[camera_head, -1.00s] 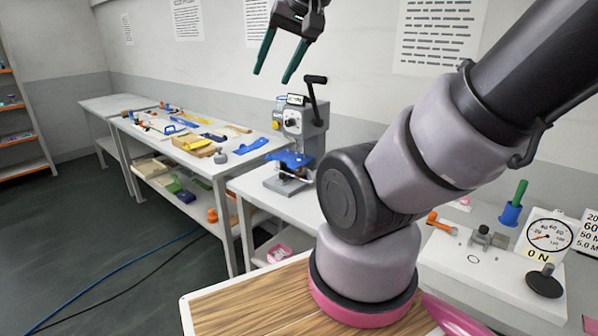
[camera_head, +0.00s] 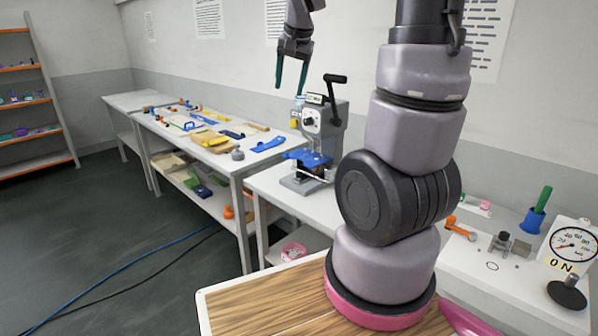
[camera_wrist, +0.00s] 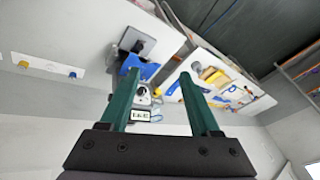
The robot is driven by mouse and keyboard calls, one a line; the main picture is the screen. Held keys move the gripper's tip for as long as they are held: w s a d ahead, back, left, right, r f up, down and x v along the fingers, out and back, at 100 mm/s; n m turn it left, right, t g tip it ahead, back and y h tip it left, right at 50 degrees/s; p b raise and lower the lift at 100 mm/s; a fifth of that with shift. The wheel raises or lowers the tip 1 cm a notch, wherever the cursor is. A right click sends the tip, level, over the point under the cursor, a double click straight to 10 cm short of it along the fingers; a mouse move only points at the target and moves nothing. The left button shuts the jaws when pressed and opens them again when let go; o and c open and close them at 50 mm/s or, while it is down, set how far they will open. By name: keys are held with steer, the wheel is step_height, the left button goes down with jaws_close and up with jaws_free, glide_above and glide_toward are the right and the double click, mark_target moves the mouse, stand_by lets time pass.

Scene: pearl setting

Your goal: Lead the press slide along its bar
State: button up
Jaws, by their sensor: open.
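The grey press (camera_head: 322,125) stands on the white bench with a black lever raised at its top, a round dial on its front and a small display. A blue piece (camera_head: 305,158) lies at its lower part, above the grey base. The wrist view also shows the blue piece (camera_wrist: 145,70) and the press base (camera_wrist: 143,44), between and beyond my fingers. I cannot make out the slide or its bar clearly. My gripper (camera_head: 289,88) is open and empty, its green fingers pointing down, above and slightly left of the press top. It touches nothing visible.
A long bench (camera_head: 222,160) with tools lies left of the press. On the right bench are a gauge (camera_head: 571,244) marked 0 N, a blue cup (camera_head: 533,221) with a green handle and small grey blocks (camera_head: 502,243). My arm hides part of the wall and bench.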

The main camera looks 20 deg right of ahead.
steer(key=w+d+f+m+g+h, duration=0.1)
steer(key=w+d+f, duration=0.1)
steer(key=w+f, duration=0.45)
steer(key=w+d+f+m+h, duration=0.1)
steer(key=w+d+f, duration=0.2)
steer(key=w+f, duration=0.3)
steer(key=g+h, duration=0.1)
glide_toward(299, 172)
steer(key=x, duration=0.8)
steer(key=shift+s+f, duration=0.1)
steer(key=shift+f, duration=0.2)
jaws_close()
